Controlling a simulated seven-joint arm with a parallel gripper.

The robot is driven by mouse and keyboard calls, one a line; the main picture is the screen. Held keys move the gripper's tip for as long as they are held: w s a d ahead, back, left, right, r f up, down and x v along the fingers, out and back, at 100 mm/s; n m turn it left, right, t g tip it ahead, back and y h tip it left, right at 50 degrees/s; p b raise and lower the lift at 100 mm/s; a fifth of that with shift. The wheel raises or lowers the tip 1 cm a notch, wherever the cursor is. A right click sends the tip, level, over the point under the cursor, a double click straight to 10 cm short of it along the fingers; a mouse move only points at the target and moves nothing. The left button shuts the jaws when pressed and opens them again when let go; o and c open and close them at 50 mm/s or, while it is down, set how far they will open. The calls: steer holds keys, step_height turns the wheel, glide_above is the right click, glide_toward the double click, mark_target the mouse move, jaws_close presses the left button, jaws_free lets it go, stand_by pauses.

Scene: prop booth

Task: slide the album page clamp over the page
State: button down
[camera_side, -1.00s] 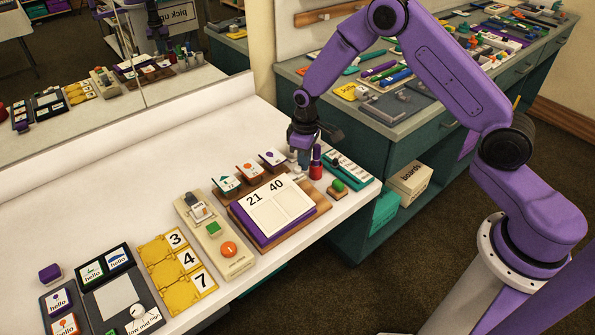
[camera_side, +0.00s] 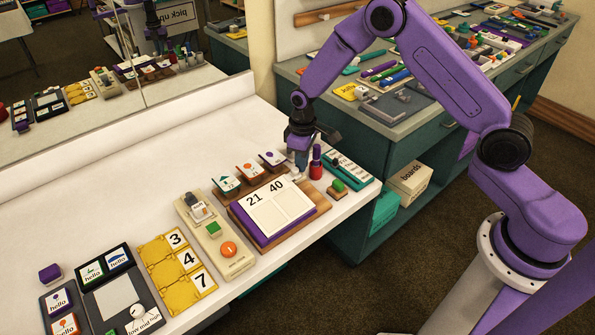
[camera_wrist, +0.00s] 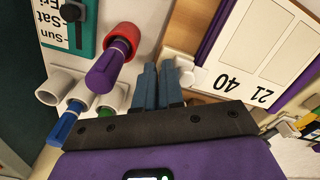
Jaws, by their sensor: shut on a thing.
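The album page (camera_side: 275,211), white and printed 21 and 40, lies on a purple album (camera_side: 262,238) on a wooden board (camera_side: 318,212). My gripper (camera_side: 298,169) is low at the page's far right corner, beside the board. In the wrist view, my gripper's blue-grey fingers (camera_wrist: 160,68) are close together, shut on a small white part by the board's edge, which looks like the page clamp (camera_wrist: 182,66). The fingers hide some of it. The page also shows in the wrist view (camera_wrist: 262,45), next to the clamp; I see no overlap.
Small cards (camera_side: 249,171) stand along the board's far edge. A teal board (camera_side: 350,170) lies at the right.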

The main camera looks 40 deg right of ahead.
steer(key=shift+s+f, duration=0.3)
steer(key=shift+f, duration=0.25)
steer(key=shift+r, duration=0.15)
steer(key=shift+w+r, duration=0.15)
steer(key=shift+r, duration=2.85)
steer(key=shift+s+a+r, duration=0.15)
steer(key=shift+s+r, duration=0.05)
steer(key=shift+r, duration=0.05)
steer(key=s+a+r+n, duration=0.2)
steer(key=s+a+r, duration=0.2)
steer(key=s+r, duration=0.35)
steer(key=s+d+r+n, duration=0.1)
steer(key=s+d+r, duration=0.1)
steer(key=s, duration=0.7)
steer(key=s+d+r+n, duration=0.2)
steer(key=s+r, duration=0.1)
steer(key=s, duration=0.6)
steer(key=s+d+r+n, duration=0.1)
steer(key=s+d+r, duration=0.1)
steer(key=s, duration=0.7)
steer(key=shift+s+r+n, duration=0.2)
steer(key=shift+s+n, duration=0.1)
steer(key=shift+s, duration=0.1)
